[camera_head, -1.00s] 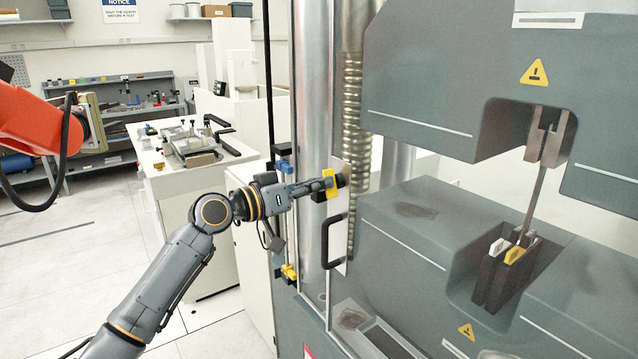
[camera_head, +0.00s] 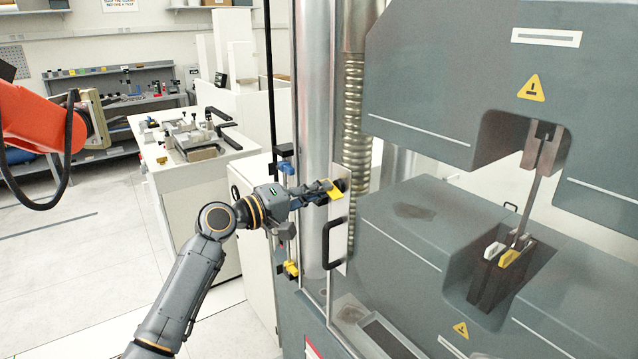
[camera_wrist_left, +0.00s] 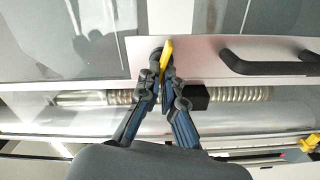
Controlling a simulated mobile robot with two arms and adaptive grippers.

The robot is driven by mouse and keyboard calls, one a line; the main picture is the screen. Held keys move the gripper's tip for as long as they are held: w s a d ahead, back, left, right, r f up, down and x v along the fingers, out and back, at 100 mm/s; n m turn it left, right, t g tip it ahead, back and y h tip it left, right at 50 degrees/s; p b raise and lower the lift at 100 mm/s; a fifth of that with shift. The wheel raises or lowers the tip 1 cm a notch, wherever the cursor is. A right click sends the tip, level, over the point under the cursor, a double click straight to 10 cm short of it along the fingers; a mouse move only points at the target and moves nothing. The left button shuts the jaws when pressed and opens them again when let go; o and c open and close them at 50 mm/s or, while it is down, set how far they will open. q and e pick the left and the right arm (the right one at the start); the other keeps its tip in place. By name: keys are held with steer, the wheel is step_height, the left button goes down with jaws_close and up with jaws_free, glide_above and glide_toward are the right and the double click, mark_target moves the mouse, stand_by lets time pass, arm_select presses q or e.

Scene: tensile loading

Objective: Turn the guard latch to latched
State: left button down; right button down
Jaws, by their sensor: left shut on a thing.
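The guard latch is a yellow lever (camera_head: 335,194) on a pale plate at the edge of the clear guard of the grey testing machine. In the left wrist view the yellow lever (camera_wrist_left: 167,54) stands between my fingertips. My left gripper (camera_head: 329,189) comes in from the left and is shut on this lever; the fingers hide part of it. In the left wrist view my left gripper (camera_wrist_left: 165,75) has both fingertips close on the lever. A black block (camera_wrist_left: 196,97) sits beside the right finger. My right gripper is not in view.
A black door handle (camera_head: 333,243) sits just below the latch on the same plate (camera_head: 341,222). A metal column (camera_head: 315,120) and ribbed screw (camera_head: 354,110) stand behind. A metal specimen (camera_head: 530,195) stands between the machine's grips. An orange robot arm (camera_head: 30,120) is at the left.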

arm_select(q)
steer(key=shift+n+p, duration=1)
steer(key=shift+n, duration=0.8)
steer(key=shift+f, duration=0.1)
steer(key=c, duration=1.5)
jaws_free()
steer(key=v, duration=1.2)
steer(key=shift+w, duration=0.1)
steer(key=shift+a, duration=0.1)
